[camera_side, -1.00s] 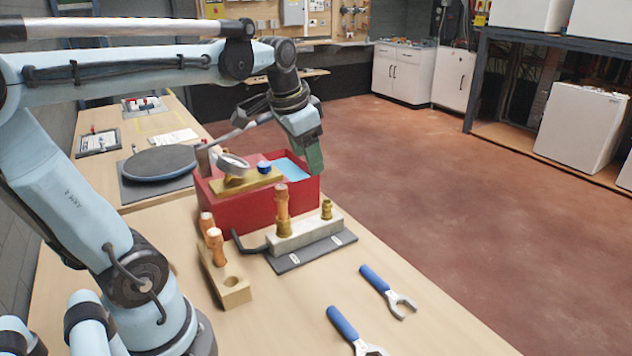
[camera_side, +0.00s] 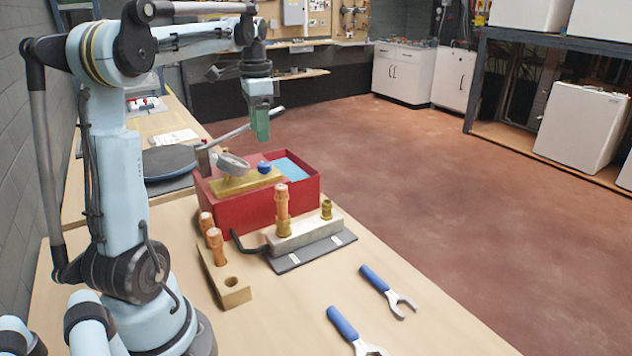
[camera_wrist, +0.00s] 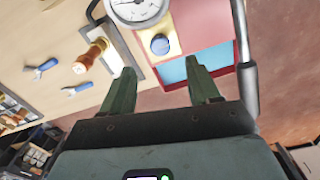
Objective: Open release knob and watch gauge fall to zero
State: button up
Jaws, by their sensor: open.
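A red pump box (camera_side: 247,210) with water-blue inside its right part stands on the bench. A brass block (camera_side: 247,181) on it carries a round gauge (camera_side: 232,165) and a blue release knob (camera_side: 264,167). In the wrist view the gauge (camera_wrist: 138,9) is cut by the top edge and its reading is too small to tell; the blue knob (camera_wrist: 160,44) lies just beyond the fingers. My gripper (camera_side: 262,138), with green fingers, hangs above the box, apart from the knob. In the wrist view my gripper (camera_wrist: 163,80) is open and empty.
A pump lever (camera_side: 240,133) slopes up behind the box, close to my gripper. A pale block with brass fittings (camera_side: 305,232) stands in front. A wooden holder (camera_side: 228,280) and two blue-handled wrenches (camera_side: 374,279) lie nearer. A dark round disc (camera_side: 168,162) sits behind.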

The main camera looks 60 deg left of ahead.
aim_at(263, 164)
notch_tip(263, 164, down, 8)
jog(key=shift+f, duration=0.2)
jog(key=shift+c, duration=0.2)
jog(key=c, duration=1)
